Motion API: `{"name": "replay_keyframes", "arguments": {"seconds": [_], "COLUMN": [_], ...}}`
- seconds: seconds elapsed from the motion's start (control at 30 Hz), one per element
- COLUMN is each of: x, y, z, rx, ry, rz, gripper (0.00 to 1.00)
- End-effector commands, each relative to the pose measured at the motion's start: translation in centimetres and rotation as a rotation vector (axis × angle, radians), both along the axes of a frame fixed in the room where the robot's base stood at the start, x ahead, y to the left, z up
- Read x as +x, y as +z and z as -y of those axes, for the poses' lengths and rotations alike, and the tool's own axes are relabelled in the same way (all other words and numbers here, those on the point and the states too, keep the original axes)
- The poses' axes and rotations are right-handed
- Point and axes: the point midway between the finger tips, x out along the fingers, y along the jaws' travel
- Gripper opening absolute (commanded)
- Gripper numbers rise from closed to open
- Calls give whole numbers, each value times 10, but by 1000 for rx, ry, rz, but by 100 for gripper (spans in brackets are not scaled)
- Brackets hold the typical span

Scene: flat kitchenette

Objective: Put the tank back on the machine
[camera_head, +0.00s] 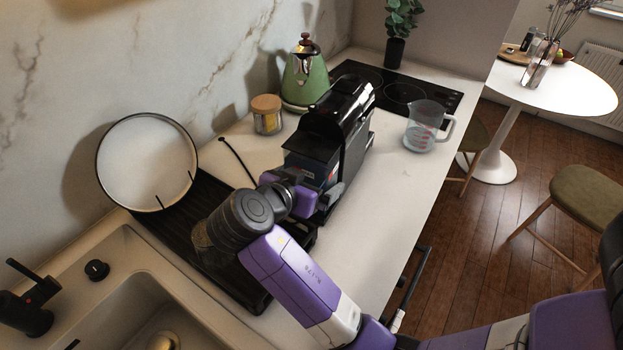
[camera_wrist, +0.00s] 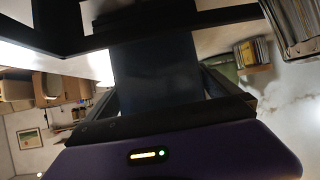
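The black coffee machine (camera_head: 352,122) stands on the white counter, beyond my arm. A dark bluish box that looks like the tank (camera_head: 312,167) is at the machine's near end, partly hidden by my wrist. I cannot tell whether it is seated or only close to the machine. In the wrist view, the tank (camera_wrist: 155,70) is a dark smooth panel filling the space between the fingers of my gripper (camera_wrist: 160,98). The gripper appears closed on it from both sides. In the head view, my gripper (camera_head: 322,192) is at the tank, its fingertips mostly hidden.
A wood-lidded jar (camera_head: 267,114) and a green kettle (camera_head: 304,75) stand left of the machine. A measuring jug (camera_head: 421,128) stands to the right. A black drying rack (camera_head: 190,198) with a round white plate (camera_head: 147,162) and the sink (camera_head: 150,290) lie nearer. The front counter strip (camera_head: 365,235) is clear.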

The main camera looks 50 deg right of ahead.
Motion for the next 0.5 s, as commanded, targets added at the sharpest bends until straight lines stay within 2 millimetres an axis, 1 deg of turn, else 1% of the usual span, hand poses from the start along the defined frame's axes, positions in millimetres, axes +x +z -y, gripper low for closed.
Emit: {"name": "replay_keyframes", "arguments": {"seconds": [0.1,0.2,0.37,0.5], "x": [0,0,-2,-5], "y": [1,6,19,34], "z": [0,-1,-22,-48], "rx": [0,0,0,-1], "ry": [0,1,4,4], "rz": [0,0,0,0], "gripper": [100,100,100,100]}}
